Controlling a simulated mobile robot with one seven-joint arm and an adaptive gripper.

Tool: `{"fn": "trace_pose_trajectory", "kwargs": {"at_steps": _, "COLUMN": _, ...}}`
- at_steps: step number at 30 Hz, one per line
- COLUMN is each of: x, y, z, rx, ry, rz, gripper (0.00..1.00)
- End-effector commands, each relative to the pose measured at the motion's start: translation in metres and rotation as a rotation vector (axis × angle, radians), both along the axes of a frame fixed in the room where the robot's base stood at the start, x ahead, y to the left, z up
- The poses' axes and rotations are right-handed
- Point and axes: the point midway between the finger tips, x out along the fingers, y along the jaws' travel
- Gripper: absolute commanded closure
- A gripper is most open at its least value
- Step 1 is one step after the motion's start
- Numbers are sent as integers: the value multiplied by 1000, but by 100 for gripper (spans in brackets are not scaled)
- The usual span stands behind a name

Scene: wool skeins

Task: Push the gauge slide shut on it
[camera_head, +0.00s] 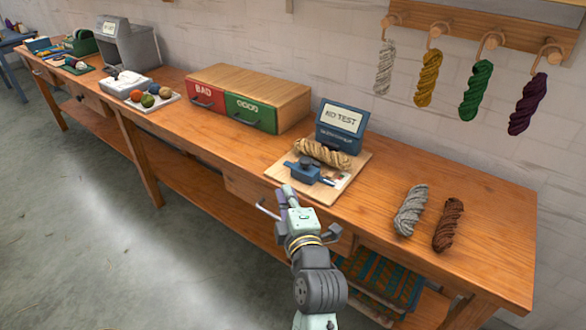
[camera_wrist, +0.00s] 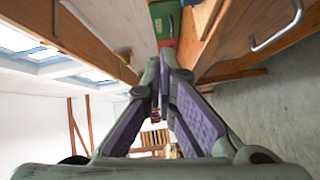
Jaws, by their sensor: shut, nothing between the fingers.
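The gauge is a wooden board (camera_head: 283,172) on the bench, with a blue slide block (camera_head: 306,171) that has a dark knob on top. A tan twisted skein (camera_head: 322,153) lies on the board behind the block. I cannot tell how wide the gap between block and skein is. A blue display box (camera_head: 341,128) reading "NO TEST" stands behind the skein. My gripper (camera_head: 285,190) is shut and empty, in front of the block near the board's front edge. Its fingertips meet in the wrist view (camera_wrist: 165,58), where neither block nor skein can be made out.
A wooden box with red BAD (camera_head: 206,97) and green GOOD (camera_head: 250,112) drawers stands left. Grey (camera_head: 410,211) and brown (camera_head: 448,224) skeins lie right. Several skeins hang on the wall rack (camera_head: 470,32). Drawer handles jut from the bench front. Bench between GOOD drawer and gauge is clear.

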Motion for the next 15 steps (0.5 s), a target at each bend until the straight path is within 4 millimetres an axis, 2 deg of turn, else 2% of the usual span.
{"fn": "trace_pose_trajectory", "kwargs": {"at_steps": 3, "x": 6, "y": 2, "z": -6, "rx": -2, "ry": -7, "rz": 4, "gripper": 100}}
{"fn": "trace_pose_trajectory", "kwargs": {"at_steps": 12, "x": 22, "y": 5, "z": -7, "rx": -1, "ry": -8, "rz": -1, "gripper": 100}}
{"fn": "trace_pose_trajectory", "kwargs": {"at_steps": 15, "x": 39, "y": 10, "z": -5, "rx": -1, "ry": -5, "rz": 1, "gripper": 100}}
